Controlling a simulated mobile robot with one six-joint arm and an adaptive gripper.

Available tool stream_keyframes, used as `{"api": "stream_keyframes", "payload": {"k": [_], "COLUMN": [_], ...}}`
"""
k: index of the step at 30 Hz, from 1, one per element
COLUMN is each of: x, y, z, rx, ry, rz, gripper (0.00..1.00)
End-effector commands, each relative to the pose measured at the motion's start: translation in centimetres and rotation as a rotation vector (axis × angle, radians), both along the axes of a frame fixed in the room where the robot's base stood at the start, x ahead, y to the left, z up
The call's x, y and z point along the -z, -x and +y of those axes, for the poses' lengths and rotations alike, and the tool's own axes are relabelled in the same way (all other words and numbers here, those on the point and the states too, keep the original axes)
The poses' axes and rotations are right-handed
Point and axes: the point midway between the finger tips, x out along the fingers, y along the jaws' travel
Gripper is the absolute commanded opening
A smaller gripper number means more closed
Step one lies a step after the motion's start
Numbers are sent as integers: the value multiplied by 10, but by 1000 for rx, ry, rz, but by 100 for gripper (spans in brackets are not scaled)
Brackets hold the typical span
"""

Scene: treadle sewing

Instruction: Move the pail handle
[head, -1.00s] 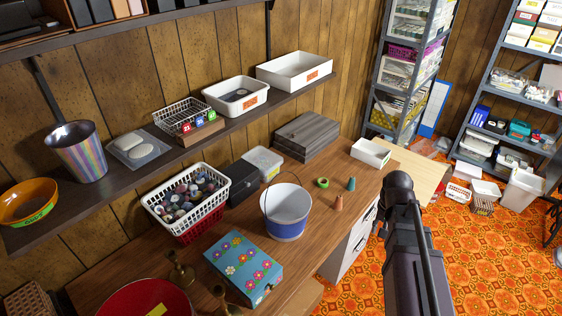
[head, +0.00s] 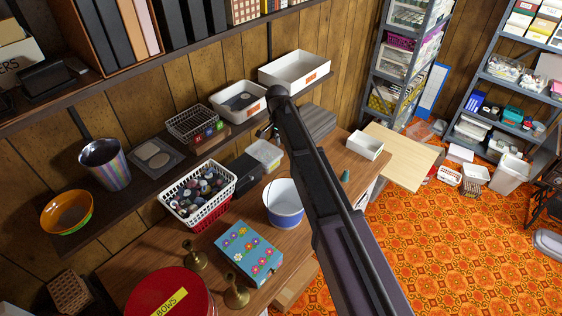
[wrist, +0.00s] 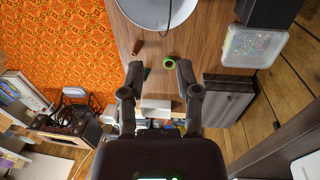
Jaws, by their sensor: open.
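The pail (head: 286,214) is white with a blue band and stands upright on the wooden table, partly behind my arm in the head view. In the wrist view its pale bowl (wrist: 150,14) is cut off by the top edge. The pail's handle (wrist: 170,14) shows there as a thin dark curved wire across the opening; it is hard to make out in the head view. My gripper (wrist: 159,76) is open and empty in the wrist view, with both fingers apart from the pail. The gripper is mostly hidden by my arm in the head view.
A clear bead box (head: 264,155), a basket of spools (head: 200,192) and a flowered box (head: 247,252) crowd the table. A shelf with bins (head: 240,100) overhangs the back.

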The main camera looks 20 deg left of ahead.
Motion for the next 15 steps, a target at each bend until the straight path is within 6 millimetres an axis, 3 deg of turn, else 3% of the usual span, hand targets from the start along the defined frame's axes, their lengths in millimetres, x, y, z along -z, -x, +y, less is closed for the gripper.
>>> {"api": "stream_keyframes", "payload": {"k": [4,15], "x": [-8,-7], "y": [-1,-1], "z": [18,19], "rx": [13,15], "ry": [5,5], "rz": [-2,-2], "gripper": [43,43]}}
